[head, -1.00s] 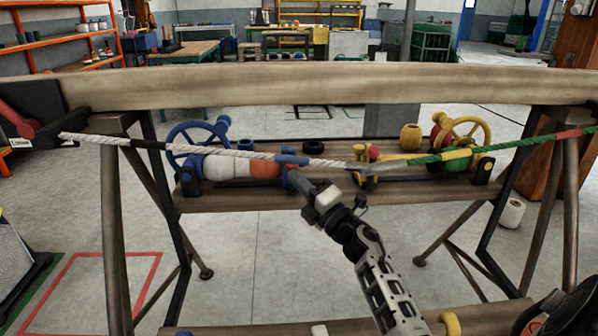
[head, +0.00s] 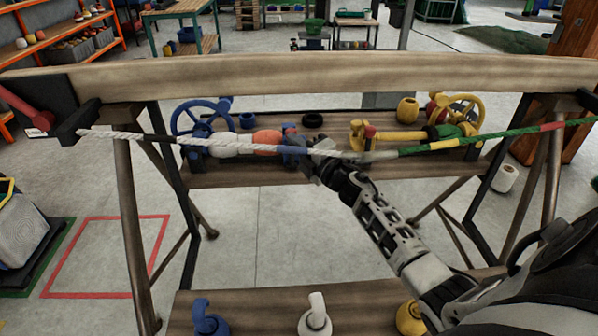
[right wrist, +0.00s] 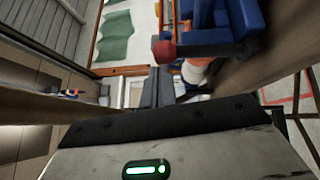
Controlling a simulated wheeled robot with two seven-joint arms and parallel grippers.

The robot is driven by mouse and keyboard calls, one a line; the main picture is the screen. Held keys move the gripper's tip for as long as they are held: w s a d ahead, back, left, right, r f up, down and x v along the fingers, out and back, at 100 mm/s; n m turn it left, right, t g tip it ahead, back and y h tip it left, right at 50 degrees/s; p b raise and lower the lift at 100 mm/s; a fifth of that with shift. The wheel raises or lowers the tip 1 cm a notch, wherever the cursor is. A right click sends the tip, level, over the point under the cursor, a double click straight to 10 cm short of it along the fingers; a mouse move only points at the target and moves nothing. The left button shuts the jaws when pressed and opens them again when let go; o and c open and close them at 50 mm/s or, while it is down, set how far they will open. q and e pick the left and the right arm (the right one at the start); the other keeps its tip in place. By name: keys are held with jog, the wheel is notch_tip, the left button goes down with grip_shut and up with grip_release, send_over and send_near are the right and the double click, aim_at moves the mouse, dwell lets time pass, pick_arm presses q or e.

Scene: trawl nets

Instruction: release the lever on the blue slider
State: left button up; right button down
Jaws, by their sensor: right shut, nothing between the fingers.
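The blue slider (head: 293,150) sits on the rail at the right end of the white and orange floats, behind the rope (head: 330,152). In the right wrist view the blue slider (right wrist: 225,40) fills the top right, with a red knob (right wrist: 164,51) at its left end, apparently the lever's. My right gripper (head: 316,165) is shut and empty, close to the slider's lower right. In the right wrist view its fingers (right wrist: 156,85) are together just below the red knob. I cannot tell whether they touch it. My left gripper is not in view.
A yellow slider (head: 360,135) stands right of the blue one. A blue handwheel (head: 203,122) and a yellow handwheel (head: 467,113) flank the rail. Blue, white (head: 315,316) and yellow bottle-like items stand on the near plank.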

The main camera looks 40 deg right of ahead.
jog(key=shift+w+d+r, duration=0.1)
jog(key=shift+d+r, duration=0.05)
jog(key=shift+r, duration=0.15)
pick_arm(q)
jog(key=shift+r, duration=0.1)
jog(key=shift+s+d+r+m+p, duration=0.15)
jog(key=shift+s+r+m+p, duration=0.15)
jog(key=shift+p, duration=0.3)
pick_arm(e)
jog(key=s+a, duration=0.2)
jog(key=s, duration=1.1)
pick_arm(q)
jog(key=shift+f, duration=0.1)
pick_arm(e)
jog(key=shift+s, duration=0.1)
